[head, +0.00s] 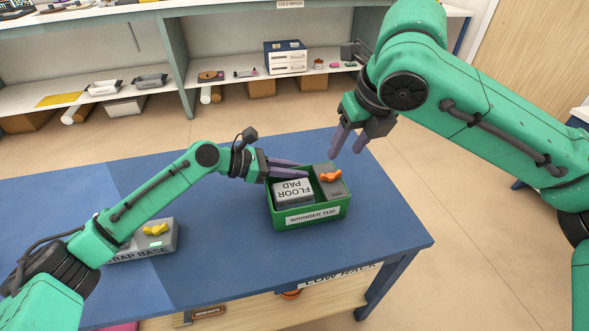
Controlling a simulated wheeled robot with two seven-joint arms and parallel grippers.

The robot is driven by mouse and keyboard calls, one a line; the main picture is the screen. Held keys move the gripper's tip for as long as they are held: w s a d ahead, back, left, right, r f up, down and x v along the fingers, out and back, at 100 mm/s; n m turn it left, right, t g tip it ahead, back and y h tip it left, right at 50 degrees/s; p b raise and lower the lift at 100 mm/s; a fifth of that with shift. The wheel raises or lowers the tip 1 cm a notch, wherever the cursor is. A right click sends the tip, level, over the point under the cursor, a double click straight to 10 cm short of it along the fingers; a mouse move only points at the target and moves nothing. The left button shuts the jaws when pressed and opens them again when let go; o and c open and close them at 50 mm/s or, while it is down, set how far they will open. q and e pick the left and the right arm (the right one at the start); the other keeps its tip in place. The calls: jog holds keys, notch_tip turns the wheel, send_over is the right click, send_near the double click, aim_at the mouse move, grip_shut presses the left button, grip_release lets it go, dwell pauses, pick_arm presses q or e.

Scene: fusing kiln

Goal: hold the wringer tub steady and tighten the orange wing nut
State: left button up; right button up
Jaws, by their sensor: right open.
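The green wringer tub (282,223) stands on the blue table, with a white label on its front wall. The orange wing nut (330,176) sits on a grey block (337,188) at the tub's right side. My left gripper (303,171) is at the tub's back left rim, its purple fingers lying along the back wall. Whether they are closed on the rim cannot be made out. My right gripper (346,154) is open and empty, fingers pointing down, above and slightly right of the wing nut, apart from it.
A grey floor pad (294,191) lies in the tub's left part. A grey wrap base (163,239) with a yellow wing nut (156,229) stands at the table's left, partly behind my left arm. The blue table (390,220) is clear right of the tub. Shelves (222,84) stand behind.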

pick_arm(q)
grip_shut()
jog(key=shift+a, duration=0.1)
dwell(1.2)
jog(key=shift+o, duration=0.6)
grip_release()
grip_shut()
